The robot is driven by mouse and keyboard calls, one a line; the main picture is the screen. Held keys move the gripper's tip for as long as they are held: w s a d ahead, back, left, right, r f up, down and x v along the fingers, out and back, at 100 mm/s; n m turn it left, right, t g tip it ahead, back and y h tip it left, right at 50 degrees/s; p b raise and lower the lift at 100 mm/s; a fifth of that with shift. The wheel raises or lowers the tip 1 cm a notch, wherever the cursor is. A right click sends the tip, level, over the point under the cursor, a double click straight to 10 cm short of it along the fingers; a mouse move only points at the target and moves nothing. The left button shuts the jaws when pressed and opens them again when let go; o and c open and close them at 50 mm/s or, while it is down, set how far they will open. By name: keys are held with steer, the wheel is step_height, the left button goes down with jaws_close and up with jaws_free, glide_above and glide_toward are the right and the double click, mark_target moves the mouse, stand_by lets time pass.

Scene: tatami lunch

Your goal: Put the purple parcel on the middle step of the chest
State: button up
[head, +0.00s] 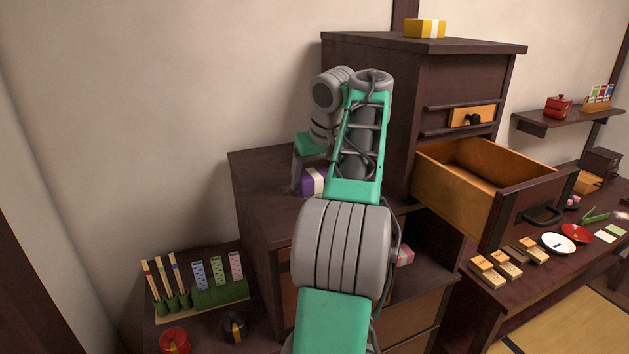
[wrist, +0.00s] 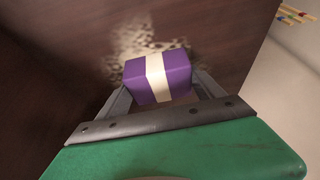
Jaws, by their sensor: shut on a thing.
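The purple parcel (head: 313,182) with a cream band is at the middle step (head: 258,172) of the dark wooden stepped chest, in the head view. In the wrist view the parcel (wrist: 158,78) sits between the two fingers of my gripper (wrist: 160,98), which is shut on it. The dark step surface (wrist: 60,70) lies behind the parcel in the wrist view. I cannot tell whether the parcel touches the step. In the head view my arm covers part of the step and most of my gripper (head: 305,185).
A yellow parcel (head: 425,28) lies on the chest's top step. An open drawer (head: 490,185) juts out at the right. The lowest step at the left holds green holders (head: 218,292), a red tin (head: 174,341) and a dark object (head: 234,327). A low table (head: 540,270) with dishes stands at the right.

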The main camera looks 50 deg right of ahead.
steer(key=shift+f, duration=0.15)
steer(key=o, duration=1.5)
steer(key=shift+c, duration=0.2)
steer(key=p+v, duration=1)
steer(key=v, duration=0.2)
steer(key=w+a+f+n+y, duration=0.1)
steer(key=w+a, duration=0.3)
steer(key=a, duration=0.4)
steer(key=w+a+f+n+t, duration=0.1)
steer(key=w+a, duration=0.3)
steer(key=a, duration=0.4)
steer(key=w+a+f+n+y, duration=0.1)
steer(key=w+a, duration=0.3)
steer(key=a, duration=0.4)
steer(key=s+a+f+n, duration=0.1)
steer(key=s+a+f, duration=0.15)
steer(key=a, duration=0.45)
steer(key=s+a+f+n, duration=0.1)
steer(key=a+f, duration=0.3)
steer(key=a, duration=0.3)
steer(key=s+a+f+n, duration=0.1)
steer(key=s+a+f, duration=0.4)
steer(key=s+f, duration=0.2)
steer(key=shift+a+f, duration=0.3)
steer(key=shift+f, duration=0.5)
